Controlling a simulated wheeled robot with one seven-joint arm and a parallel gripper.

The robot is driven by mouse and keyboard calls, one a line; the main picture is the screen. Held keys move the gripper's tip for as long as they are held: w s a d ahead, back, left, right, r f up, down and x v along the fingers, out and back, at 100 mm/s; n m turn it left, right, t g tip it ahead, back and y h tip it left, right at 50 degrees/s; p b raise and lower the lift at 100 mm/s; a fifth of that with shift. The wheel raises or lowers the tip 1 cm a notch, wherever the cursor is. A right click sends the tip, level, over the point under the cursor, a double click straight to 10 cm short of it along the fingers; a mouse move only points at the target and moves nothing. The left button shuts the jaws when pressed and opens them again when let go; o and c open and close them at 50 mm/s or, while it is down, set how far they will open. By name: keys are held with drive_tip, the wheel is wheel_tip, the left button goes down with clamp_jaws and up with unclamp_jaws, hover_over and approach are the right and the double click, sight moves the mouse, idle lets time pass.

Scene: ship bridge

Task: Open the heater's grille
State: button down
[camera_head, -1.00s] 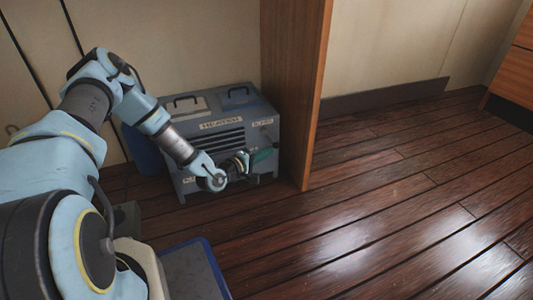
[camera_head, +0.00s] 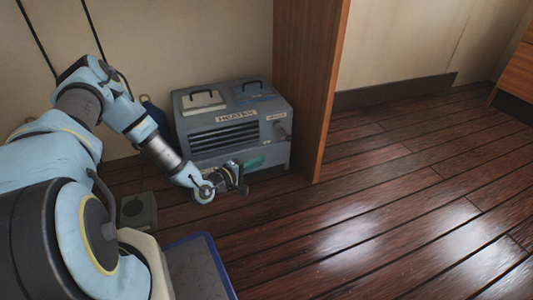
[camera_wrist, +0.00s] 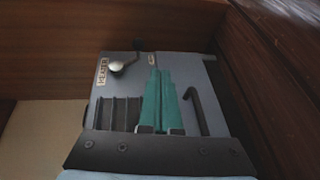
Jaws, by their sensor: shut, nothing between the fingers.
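The heater (camera_head: 282,115) is a grey box on the floor against the wall, with a HEATER label on its front. Its dark slatted grille (camera_head: 222,138) sits flush with the front face and looks closed. The slats also show at left in the wrist view (camera_wrist: 118,112). My gripper (camera_head: 262,161) has green fingers held together with nothing between them. It is low in front of the heater's right part, and its arm covers the lower front. In the wrist view the shut fingers (camera_wrist: 157,74) point at the heater, right of the slats; contact cannot be told.
A small lever or knob (camera_wrist: 117,66) and a black bent handle (camera_wrist: 193,103) are on the heater. A wooden panel (camera_head: 311,90) stands close at its right. A blue-rimmed tray (camera_head: 197,265) is near my base. Open plank floor (camera_head: 400,200) lies to the right.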

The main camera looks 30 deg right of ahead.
drive_tip(key=shift+p+v, duration=0.4)
drive_tip(key=shift+v, duration=1.35)
drive_tip(key=shift+f, duration=0.15)
drive_tip(key=w+a+r+m+y, duration=0.1)
drive_tip(key=w+a+r+y, duration=0.2)
drive_tip(key=a, duration=0.2)
drive_tip(key=w+a+r+m+y, duration=0.2)
drive_tip(key=w+a+r+y, duration=0.1)
drive_tip(key=a, duration=0.3)
drive_tip(key=w+a+r+m+y, duration=0.2)
drive_tip(key=w+a+y, duration=0.1)
drive_tip(key=a, duration=0.2)
drive_tip(key=shift+w+a+r+y, duration=0.1)
drive_tip(key=shift+a+r+y, duration=0.25)
drive_tip(key=shift+r+y, duration=0.05)
drive_tip(key=s+a+r+y, duration=0.1)
drive_tip(key=a+r+y, duration=0.2)
drive_tip(key=a+r, duration=0.45)
drive_tip(key=s+a+r+g+y, duration=0.2)
drive_tip(key=s+a+r, duration=0.7)
drive_tip(key=s+r, duration=0.4)
wheel_tip(320, 180, up, 45)
drive_tip(key=s+g+p, duration=0.1)
drive_tip(key=p, duration=4.6)
drive_tip(key=shift+d+r, duration=0.15)
drive_tip(key=shift+d, duration=0.15)
